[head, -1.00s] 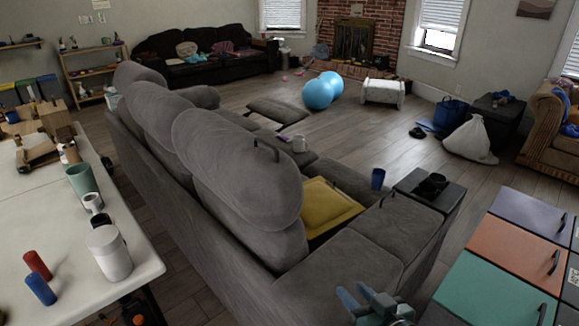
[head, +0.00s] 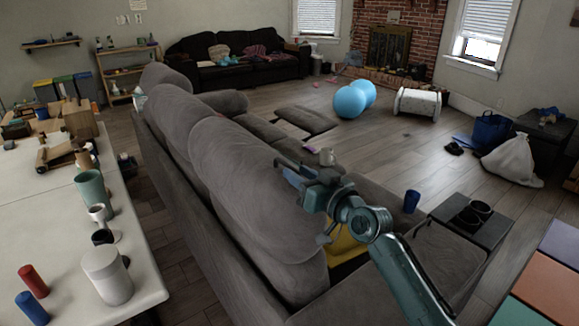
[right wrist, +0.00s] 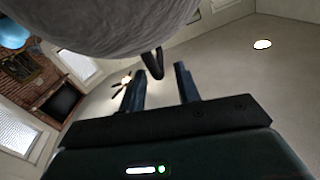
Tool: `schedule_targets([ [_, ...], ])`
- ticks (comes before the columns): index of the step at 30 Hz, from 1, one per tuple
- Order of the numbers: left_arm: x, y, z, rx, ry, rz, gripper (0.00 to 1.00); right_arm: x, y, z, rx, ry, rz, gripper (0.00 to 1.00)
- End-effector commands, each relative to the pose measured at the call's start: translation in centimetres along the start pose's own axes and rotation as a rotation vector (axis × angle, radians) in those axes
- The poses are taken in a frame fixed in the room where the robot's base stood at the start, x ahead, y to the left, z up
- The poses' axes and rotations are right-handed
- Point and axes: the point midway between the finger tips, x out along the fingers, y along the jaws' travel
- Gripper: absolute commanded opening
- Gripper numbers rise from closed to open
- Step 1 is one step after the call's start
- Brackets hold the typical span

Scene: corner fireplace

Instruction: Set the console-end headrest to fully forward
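The grey sofa's nearest headrest (head: 245,185) is a large rounded cushion. It also fills the top of the right wrist view (right wrist: 100,22). A thin dark loop handle (right wrist: 153,64) sticks out from its edge there. My right gripper (head: 285,170) is at the upper right side of this headrest in the head view and hides the handle. In the right wrist view its two fingers (right wrist: 160,85) are apart, with the handle's end ahead of and between them. I cannot tell whether they touch it. My left gripper is not in view.
A dark console with cup holders (head: 472,216) stands at the sofa's right end, with a blue cup (head: 411,201) near it. A yellow cushion (head: 345,243) lies on the seat behind my right arm. A white table (head: 60,225) with cups and bottles is at left.

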Motion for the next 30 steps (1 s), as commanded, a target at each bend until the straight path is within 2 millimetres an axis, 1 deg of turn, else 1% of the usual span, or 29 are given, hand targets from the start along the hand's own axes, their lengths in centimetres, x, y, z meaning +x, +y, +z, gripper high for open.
schedule_targets([
  [1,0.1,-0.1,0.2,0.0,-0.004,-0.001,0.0,1.0,0.0,-0.1,0.001,0.002,0.0,0.32],
  [3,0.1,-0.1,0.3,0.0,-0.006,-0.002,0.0,2.0,0.0,-0.1,0.0,0.0,0.0,0.32],
  [9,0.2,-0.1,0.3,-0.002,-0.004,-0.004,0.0,3.9,0.0,0.0,-0.001,0.0,0.001,0.32],
  [14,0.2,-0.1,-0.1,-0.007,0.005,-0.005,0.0,4.3,0.0,0.1,-0.001,0.0,0.001,0.32],
  [21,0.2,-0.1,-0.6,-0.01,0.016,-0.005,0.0,4.3,0.0,0.0,-0.001,0.0,0.001,0.32],
  [30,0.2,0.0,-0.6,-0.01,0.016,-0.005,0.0,4.3,0.0,0.0,-0.001,0.0,0.001,0.07],
])
